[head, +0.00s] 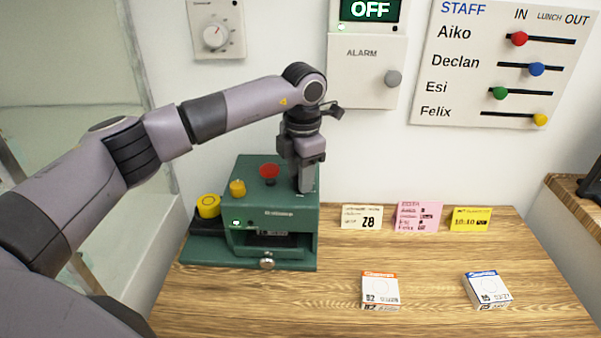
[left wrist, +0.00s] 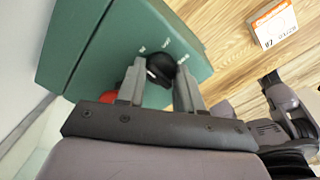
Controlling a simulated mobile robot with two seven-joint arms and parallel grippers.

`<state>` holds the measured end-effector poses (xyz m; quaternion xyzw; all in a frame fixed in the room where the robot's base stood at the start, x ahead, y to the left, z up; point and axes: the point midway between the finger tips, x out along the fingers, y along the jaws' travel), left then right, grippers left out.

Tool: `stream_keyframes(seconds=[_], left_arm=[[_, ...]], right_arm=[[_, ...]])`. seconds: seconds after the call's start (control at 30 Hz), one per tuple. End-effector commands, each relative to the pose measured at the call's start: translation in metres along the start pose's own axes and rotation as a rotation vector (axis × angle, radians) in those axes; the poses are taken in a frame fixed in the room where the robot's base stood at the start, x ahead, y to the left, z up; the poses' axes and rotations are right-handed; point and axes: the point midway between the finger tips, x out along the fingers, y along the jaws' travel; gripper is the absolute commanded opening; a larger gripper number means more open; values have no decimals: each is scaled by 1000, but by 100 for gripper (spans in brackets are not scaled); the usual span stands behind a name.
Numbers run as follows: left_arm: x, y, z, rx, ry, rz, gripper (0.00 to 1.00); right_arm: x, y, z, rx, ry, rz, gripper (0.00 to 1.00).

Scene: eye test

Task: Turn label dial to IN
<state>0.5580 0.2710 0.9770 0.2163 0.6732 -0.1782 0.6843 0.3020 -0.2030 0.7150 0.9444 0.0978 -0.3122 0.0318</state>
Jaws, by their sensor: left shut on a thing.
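A green label machine (head: 262,215) stands on the left of the wooden table; its top also shows in the left wrist view (left wrist: 95,55). A black dial (left wrist: 161,68) with small white marks around it sits on its top. In the left wrist view my left gripper (left wrist: 158,80) is shut on the dial, one finger on each side. The marks are too small to read, and I cannot tell which one the dial points to. In the head view my left gripper (head: 306,188) points down at the machine's right top and hides the dial. My right gripper is not in view.
A red button (head: 269,170) and yellow knob (head: 237,187) are on the machine's top, left of my gripper. A yellow button (head: 208,205) is at its left side. Cards and two small boxes lie to the right. A staff board (head: 500,65) hangs on the wall.

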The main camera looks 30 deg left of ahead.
Motion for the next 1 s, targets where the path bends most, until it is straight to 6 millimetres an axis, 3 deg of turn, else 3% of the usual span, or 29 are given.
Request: stream_keyframes(seconds=[0.53, 0.57, 0.6, 0.87, 1.0], left_arm=[[-1, 1, -1, -25, 4, 3, 5], [-1, 1, -1, -24, 4, 3, 42], [-1, 1, -1, -24, 4, 3, 45], [-1, 0, 0, -22, 2, 1, 45], [-12, 0, 1, -22, -1, 2, 45]], right_arm=[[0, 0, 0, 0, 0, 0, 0], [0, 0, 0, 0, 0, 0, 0], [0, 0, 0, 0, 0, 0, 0], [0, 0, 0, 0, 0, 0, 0], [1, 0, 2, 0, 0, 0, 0]])
